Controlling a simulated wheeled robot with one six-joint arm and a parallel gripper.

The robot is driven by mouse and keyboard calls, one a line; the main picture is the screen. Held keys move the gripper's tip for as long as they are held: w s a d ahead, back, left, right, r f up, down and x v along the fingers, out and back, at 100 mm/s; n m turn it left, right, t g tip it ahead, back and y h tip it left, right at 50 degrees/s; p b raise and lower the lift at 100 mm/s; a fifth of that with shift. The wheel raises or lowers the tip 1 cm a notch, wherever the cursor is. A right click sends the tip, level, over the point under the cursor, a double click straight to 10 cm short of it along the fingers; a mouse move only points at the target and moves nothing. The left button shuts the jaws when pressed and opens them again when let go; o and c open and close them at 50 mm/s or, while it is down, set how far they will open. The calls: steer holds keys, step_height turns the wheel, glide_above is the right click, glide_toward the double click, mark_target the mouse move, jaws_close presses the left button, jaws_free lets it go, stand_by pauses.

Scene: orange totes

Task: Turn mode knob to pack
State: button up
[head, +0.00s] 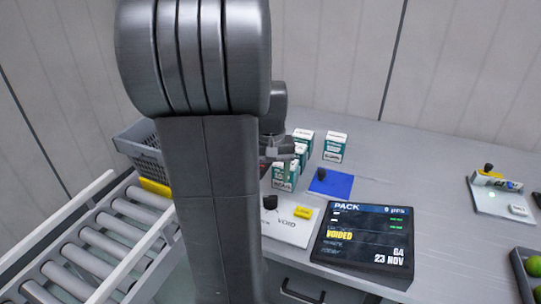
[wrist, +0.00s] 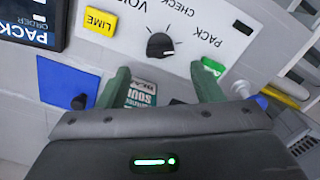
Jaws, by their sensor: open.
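The mode knob (wrist: 160,46) is a round black dial on a white panel (wrist: 140,35) in the wrist view. The words VOID, CHECK and PACK stand around it, PACK on the right. A pale line crosses the knob; which word it marks I cannot tell for sure. My gripper (wrist: 160,70) is open and empty, its two green fingers apart on either side just below the knob in the picture; contact is not visible. In the head view my arm hides part of the panel (head: 285,232), and the dark knob (head: 270,202) shows beside the arm.
A screen (head: 365,240) reads PACK and VOIDED. A blue pad (head: 333,184), several cartons (head: 335,146), a roller conveyor (head: 95,245) and a grey crate (head: 140,148) are nearby.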

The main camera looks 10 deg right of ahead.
mark_target(271, 197)
step_height(271, 197, up, 7)
steer(key=shift+f, duration=0.15)
steer(key=shift+f, duration=0.1)
step_height(271, 197, down, 14)
steer(key=shift+r+b, duration=0.1)
steer(key=shift+b, duration=0.35)
steer(key=shift+r, duration=0.2)
stand_by(0.4)
